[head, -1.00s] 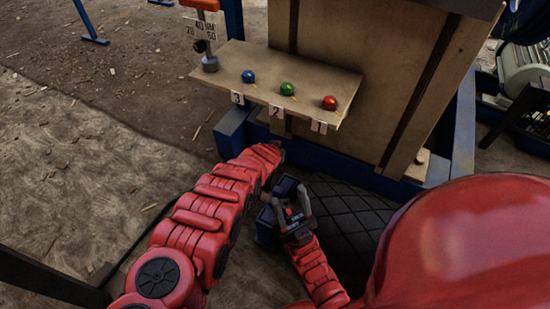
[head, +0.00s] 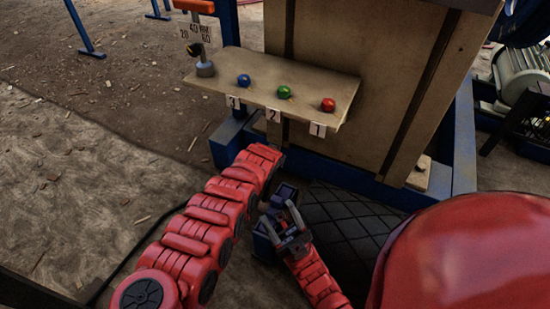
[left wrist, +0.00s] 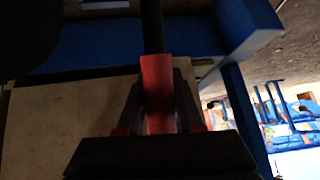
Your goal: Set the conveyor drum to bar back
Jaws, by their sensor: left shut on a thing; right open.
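In the left wrist view, my left gripper (left wrist: 158,112) is shut on a red bar-like grip (left wrist: 157,85). A dark rod (left wrist: 152,28) runs on from the grip to the top of that picture. In the head view my left arm comes in from the left, and its gripper and the red grip are hidden beyond the arm's far end. My right gripper (head: 284,218) is open and empty, low in the middle of the head view. I cannot clearly make out the conveyor drum; a dark blue rounded thing (head: 525,22) shows partly at the top right.
A tan shelf (head: 305,88) carries blue (head: 243,81), green (head: 284,92) and red (head: 327,105) buttons numbered 3, 2 and 1. An orange-topped lever (head: 194,6) stands at its left by a number plate. A blue frame (head: 465,140) borders the machine. Ground at left is mostly clear.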

